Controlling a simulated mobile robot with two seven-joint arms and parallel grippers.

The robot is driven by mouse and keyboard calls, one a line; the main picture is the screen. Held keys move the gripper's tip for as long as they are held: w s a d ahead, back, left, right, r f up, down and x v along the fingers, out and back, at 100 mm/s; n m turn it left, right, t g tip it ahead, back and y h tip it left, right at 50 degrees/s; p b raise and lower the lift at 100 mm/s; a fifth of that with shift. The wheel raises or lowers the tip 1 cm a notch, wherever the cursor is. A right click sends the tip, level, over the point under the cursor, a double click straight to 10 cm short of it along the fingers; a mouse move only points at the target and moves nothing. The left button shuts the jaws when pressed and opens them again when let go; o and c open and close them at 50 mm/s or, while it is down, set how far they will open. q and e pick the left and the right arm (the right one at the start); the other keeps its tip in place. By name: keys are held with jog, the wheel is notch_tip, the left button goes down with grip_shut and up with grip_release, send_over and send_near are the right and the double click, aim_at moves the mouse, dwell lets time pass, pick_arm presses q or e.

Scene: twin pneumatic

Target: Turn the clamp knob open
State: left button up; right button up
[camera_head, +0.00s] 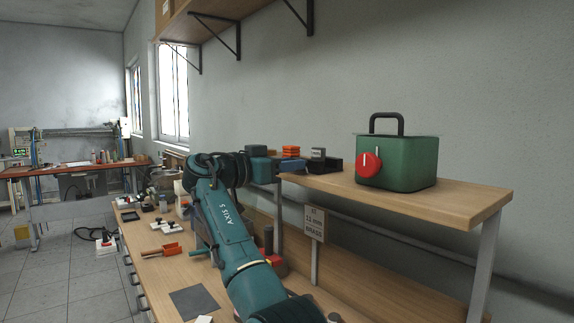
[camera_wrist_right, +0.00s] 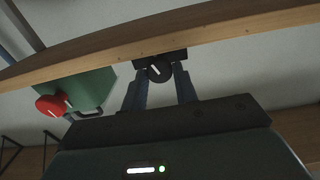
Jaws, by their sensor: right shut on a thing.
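A round black knob with a white pointer line (camera_wrist_right: 159,70) sits on a small black block (camera_wrist_right: 141,60) at the shelf edge. My right gripper (camera_wrist_right: 159,85) has one finger on each side of this knob and is shut on it. The line on the knob is tilted. In the head view my right gripper (camera_head: 283,166) reaches the left end of the raised shelf, and the knob cannot be made out there. A green box (camera_head: 412,162) with a red knob (camera_head: 369,163) stands on the shelf, apart from the gripper. My left gripper is not in view.
The raised wooden shelf (camera_head: 450,199) runs above the workbench (camera_head: 172,268). Orange bins (camera_head: 291,150) and a small grey box (camera_head: 318,154) are near my gripper. A sign (camera_head: 314,222) hangs below the shelf. The shelf right of the green box is clear.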

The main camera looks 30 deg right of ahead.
jog(key=shift+r+n+p, duration=0.25)
jog(key=shift+n+p, duration=0.45)
jog(key=shift+p, duration=0.1)
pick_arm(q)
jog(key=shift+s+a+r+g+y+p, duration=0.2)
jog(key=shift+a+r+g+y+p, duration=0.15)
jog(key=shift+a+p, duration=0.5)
pick_arm(e)
jog(key=n, duration=0.4)
jog(key=shift+w+f, duration=0.1)
jog(key=shift+f, duration=0.15)
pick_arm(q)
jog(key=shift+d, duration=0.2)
pick_arm(e)
jog(key=o, duration=0.9)
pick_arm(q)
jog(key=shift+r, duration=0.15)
pick_arm(e)
jog(key=shift+o, duration=0.2)
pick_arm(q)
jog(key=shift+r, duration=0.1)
